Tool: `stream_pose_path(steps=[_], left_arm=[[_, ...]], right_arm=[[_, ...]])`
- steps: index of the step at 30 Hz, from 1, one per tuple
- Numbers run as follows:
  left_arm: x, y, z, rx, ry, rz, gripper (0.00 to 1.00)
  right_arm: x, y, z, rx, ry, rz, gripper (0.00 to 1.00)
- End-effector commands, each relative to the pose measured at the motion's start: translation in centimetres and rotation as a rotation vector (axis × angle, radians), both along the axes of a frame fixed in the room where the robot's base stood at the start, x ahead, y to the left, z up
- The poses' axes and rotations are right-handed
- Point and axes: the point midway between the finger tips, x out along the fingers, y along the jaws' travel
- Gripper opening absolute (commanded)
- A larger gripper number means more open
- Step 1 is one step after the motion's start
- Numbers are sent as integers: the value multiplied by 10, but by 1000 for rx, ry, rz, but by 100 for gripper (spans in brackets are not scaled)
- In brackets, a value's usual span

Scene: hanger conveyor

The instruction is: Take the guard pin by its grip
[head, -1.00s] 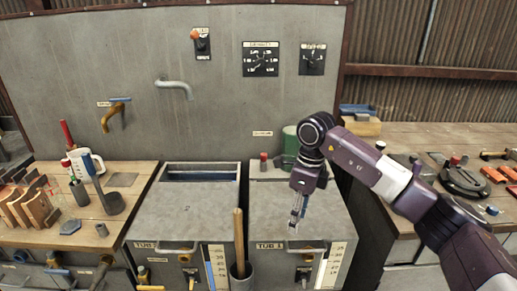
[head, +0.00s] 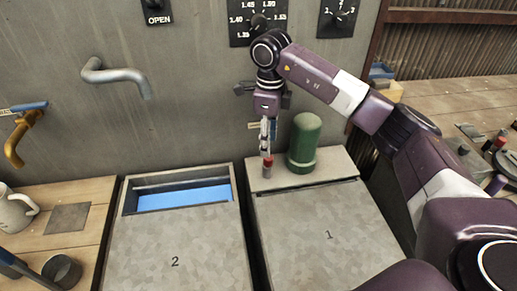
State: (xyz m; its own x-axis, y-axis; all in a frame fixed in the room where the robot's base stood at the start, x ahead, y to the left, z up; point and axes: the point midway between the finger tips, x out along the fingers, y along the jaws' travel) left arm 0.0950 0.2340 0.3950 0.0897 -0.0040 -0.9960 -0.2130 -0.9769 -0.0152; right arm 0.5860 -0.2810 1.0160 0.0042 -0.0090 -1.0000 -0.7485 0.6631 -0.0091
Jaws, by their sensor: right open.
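A small pin with a red grip (head: 268,162) and a grey lower part stands upright on the ledge behind the tub lid marked 1. I take it for the guard pin. My right gripper (head: 267,149) points down directly above it, with its fingertips at or just above the red grip. The gripper is open; its jaws look narrow from this side, and I cannot tell whether they touch or surround the grip. My left gripper is not in view.
A green cylinder (head: 304,143) stands close to the right of the pin on the same ledge. Tub lid 1 (head: 325,225) is clear in front. Tub 2 (head: 180,240) has an opening showing blue liquid. The grey wall (head: 190,110) with a bent pipe (head: 115,75) rises behind.

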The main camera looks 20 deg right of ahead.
Motion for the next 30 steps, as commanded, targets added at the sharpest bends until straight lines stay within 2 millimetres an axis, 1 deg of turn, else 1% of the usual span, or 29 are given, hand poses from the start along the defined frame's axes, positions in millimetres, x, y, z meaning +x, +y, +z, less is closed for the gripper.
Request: stream_pose_path(steps=[4,11,16,18,21,28,29,30], left_arm=[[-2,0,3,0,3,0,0],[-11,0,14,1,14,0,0],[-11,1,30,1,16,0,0],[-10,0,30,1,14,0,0],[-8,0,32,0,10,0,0],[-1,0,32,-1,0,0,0],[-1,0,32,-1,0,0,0],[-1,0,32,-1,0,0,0]], right_arm=[[0,0,-7,1,2,0,42],[0,0,-32,1,4,0,42],[2,-2,-56,0,5,-1,42],[2,-2,-67,2,4,0,42],[3,-2,-76,1,1,0,42],[3,-2,-78,1,-1,0,42],[3,-2,-78,1,-1,0,40],[3,-2,-78,1,-1,0,35]])
